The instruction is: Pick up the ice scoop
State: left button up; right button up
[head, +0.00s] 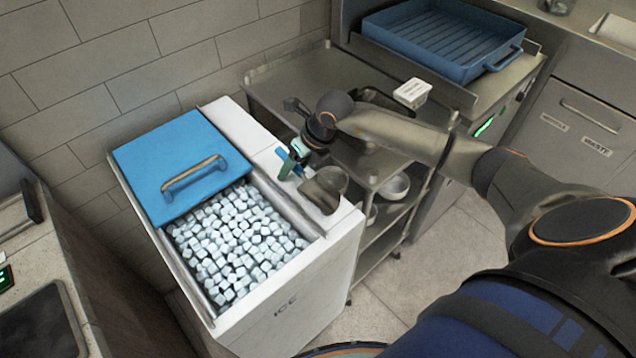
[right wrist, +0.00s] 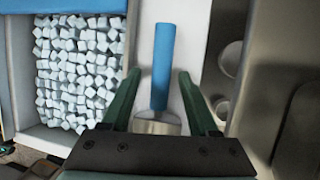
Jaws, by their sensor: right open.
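The ice scoop has a blue handle and a grey metal scoop end (head: 323,190). It lies on the white right-hand ledge of the ice bin. In the right wrist view its blue handle (right wrist: 161,60) points away from me, with the metal end partly hidden behind my gripper. My right gripper (head: 291,163) is open above the ledge at the handle. In the right wrist view its two green fingers (right wrist: 158,82) stand on either side of the handle, with gaps visible. I cannot tell whether the fingertips reach down to its level. My left gripper is not in view.
The ice bin (head: 290,311) holds many ice cubes (head: 235,240) beside the scoop. A blue lid (head: 180,150) with a handle covers its back part. A steel shelf unit (head: 280,88) with bowls stands to the right. A blue tray (head: 440,40) sits at the back right.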

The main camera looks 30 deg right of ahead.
grip_shut()
jog(key=shift+r, duration=0.1)
dwell(0.5)
